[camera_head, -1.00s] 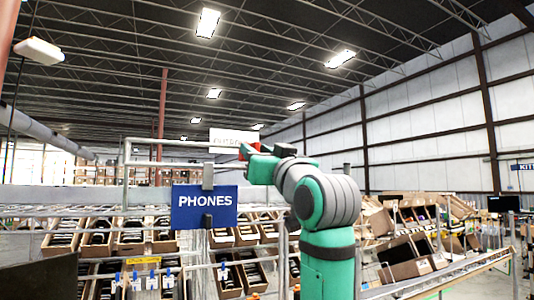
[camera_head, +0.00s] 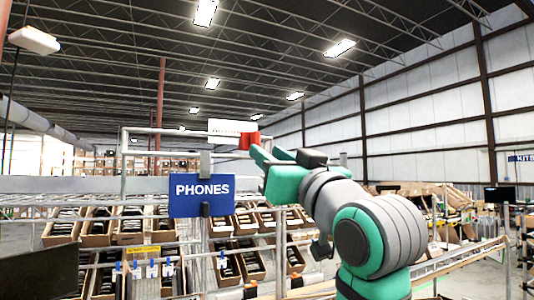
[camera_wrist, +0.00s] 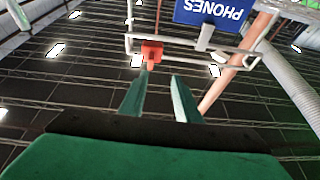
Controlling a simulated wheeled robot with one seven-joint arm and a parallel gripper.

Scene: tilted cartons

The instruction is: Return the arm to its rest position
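My gripper (camera_wrist: 160,72) shows in the wrist view as two green fingers standing apart with nothing between them. In the head view my gripper (camera_head: 258,152) is raised at the end of my green and grey arm, pointing up and left, just right of the blue PHONES sign (camera_head: 201,195). That sign also shows upside down in the wrist view (camera_wrist: 212,11). A small red block (camera_head: 249,141) appears by the fingertips; in the wrist view the red block (camera_wrist: 152,51) lies beyond them, near a rail.
A metal rack with tilted cartons (camera_head: 98,229) of dark items fills the left and middle. A white sign (camera_head: 229,127) hangs above it. More cartons (camera_head: 455,205) and a metal rail (camera_head: 460,262) are at right. A dark monitor (camera_head: 501,198) stands far right.

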